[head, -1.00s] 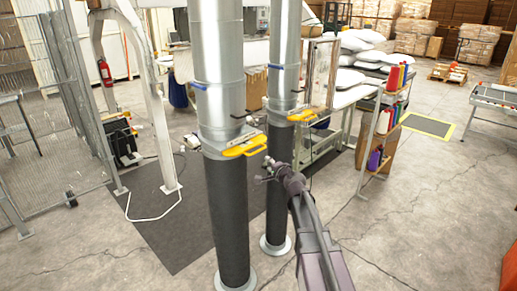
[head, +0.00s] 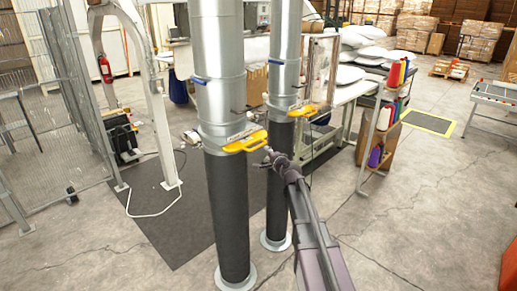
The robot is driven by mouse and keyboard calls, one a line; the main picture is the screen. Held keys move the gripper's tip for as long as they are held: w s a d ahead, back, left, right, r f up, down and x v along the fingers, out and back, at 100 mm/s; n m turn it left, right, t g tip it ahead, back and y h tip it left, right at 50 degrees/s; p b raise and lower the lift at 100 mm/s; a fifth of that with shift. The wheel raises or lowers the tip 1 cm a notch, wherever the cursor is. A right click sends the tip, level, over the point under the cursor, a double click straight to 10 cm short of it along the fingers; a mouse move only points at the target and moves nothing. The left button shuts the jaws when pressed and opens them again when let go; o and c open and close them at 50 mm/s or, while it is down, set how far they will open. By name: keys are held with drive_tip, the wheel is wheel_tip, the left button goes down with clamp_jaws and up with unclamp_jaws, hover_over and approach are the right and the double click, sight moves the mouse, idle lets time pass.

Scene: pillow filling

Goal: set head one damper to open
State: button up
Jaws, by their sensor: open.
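Two upright ducts stand side by side, silver above and black below. The nearer duct (head: 219,85) carries a yellow damper handle (head: 246,141) on a small labelled plate, sticking out to the right. The farther duct (head: 283,70) has a similar yellow damper handle (head: 303,110). The labels are too small to read, so I cannot tell which is head one. My gripper (head: 267,157) is open, just below and right of the nearer handle's outer end. I cannot tell whether it touches the handle. Its fingers are small and partly merge with the dark background.
Blue-handled clamps (head: 199,81) sit higher on the ducts. A shelf with thread spools (head: 384,118) and a table with white pillows (head: 350,92) stand to the right behind. A white post (head: 165,135) and wire fence (head: 65,110) are at left.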

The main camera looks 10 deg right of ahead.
sight(259, 146)
drive_tip(key=b+x, duration=0.1)
drive_tip(key=x, duration=0.9)
drive_tip(key=shift+w+a+b, duration=0.1)
drive_tip(key=shift+w+b, duration=0.05)
drive_tip(key=shift+b, duration=0.2)
clamp_jaws()
